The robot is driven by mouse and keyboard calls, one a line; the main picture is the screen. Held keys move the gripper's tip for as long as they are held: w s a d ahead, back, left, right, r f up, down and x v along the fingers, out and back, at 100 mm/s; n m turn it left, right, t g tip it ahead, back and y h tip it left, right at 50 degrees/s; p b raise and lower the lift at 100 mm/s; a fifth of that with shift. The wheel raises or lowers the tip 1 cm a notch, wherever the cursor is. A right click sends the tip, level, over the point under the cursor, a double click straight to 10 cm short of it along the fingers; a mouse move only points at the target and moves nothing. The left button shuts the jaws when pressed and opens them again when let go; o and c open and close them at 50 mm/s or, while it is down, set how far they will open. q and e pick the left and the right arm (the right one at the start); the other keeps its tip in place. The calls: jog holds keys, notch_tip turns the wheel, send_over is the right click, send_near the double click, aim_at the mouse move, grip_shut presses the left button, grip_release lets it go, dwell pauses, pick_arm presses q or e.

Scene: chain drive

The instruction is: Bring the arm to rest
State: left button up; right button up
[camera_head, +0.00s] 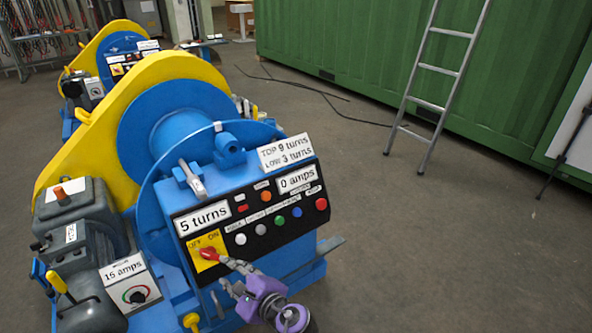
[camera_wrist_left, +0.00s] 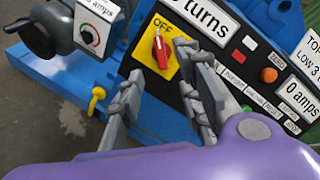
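The blue chain drive machine (camera_head: 165,208) with a yellow guard (camera_head: 85,130) stands at the left of the head view. Its black control panel (camera_head: 255,225) carries a red rotary switch (camera_head: 208,254) on a yellow OFF/ON plate. The switch also shows in the left wrist view (camera_wrist_left: 160,50). My left gripper (camera_head: 226,274), purple with grey fingers, is in front of the panel by the switch. In the left wrist view its fingers (camera_wrist_left: 160,72) are apart, with the switch beyond the gap. I cannot tell whether a finger touches it. My right gripper is not in view.
The panel signs read 5 turns and 0 amps. A grey motor (camera_head: 75,215) and a 15 amps dial box (camera_head: 130,283) stand beside the machine. A second machine (camera_head: 110,50) is behind. A ladder (camera_head: 440,70) leans on a green container (camera_head: 370,40). Floor at right is open.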

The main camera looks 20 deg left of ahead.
pick_arm(q)
jog(key=shift+w, duration=0.1)
jog(key=d+f+n+t+h+p, duration=0.2)
jog(key=d+f+n+t+h, duration=0.1)
jog(key=d+f+n+h, duration=0.4)
jog(key=s+d+n+g+h+p, duration=0.1)
jog(key=s+n+h+p, duration=0.5)
jog(key=s, duration=2.6)
jog(key=shift+s+d+r+n+g+p, duration=0.15)
jog(key=shift+s+r+n+g+p, duration=0.25)
jog(key=shift+n+p, duration=0.7)
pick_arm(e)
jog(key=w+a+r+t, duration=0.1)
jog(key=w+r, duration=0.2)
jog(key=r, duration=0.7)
pick_arm(q)
jog(key=shift+w+r, duration=0.1)
jog(key=shift+w, duration=0.05)
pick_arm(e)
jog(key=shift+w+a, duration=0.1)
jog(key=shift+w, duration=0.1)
